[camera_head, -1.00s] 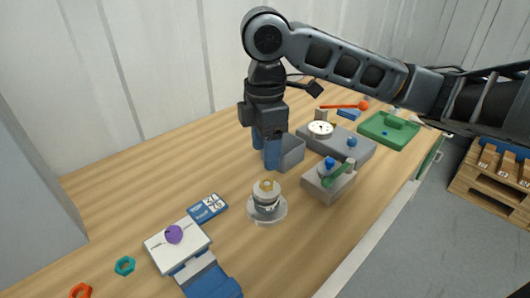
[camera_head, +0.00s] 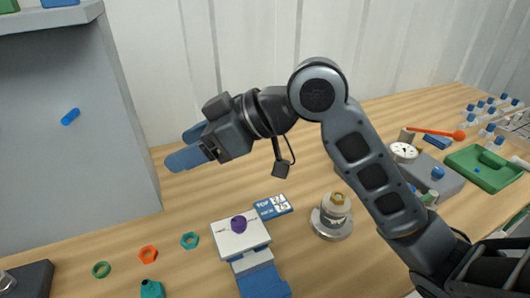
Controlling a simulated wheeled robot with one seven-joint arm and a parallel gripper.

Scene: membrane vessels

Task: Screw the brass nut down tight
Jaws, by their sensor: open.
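The brass nut (camera_head: 338,198) sits on top of the small round vessel (camera_head: 335,214), which stands upright on a round metal base on the wooden bench. How tightly the nut is seated cannot be told at this size. My gripper (camera_head: 179,149) is raised above the bench, well to the left of the vessel. Its blue fingers point left, stand apart and hold nothing.
A white block with a purple knob (camera_head: 239,224) and a blue-white card (camera_head: 273,207) are left of the vessel. Orange (camera_head: 148,254), teal (camera_head: 190,240) and green (camera_head: 102,269) nuts lie further left. A grey cabinet (camera_head: 70,140) stands behind. A green tray (camera_head: 487,166) is at right.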

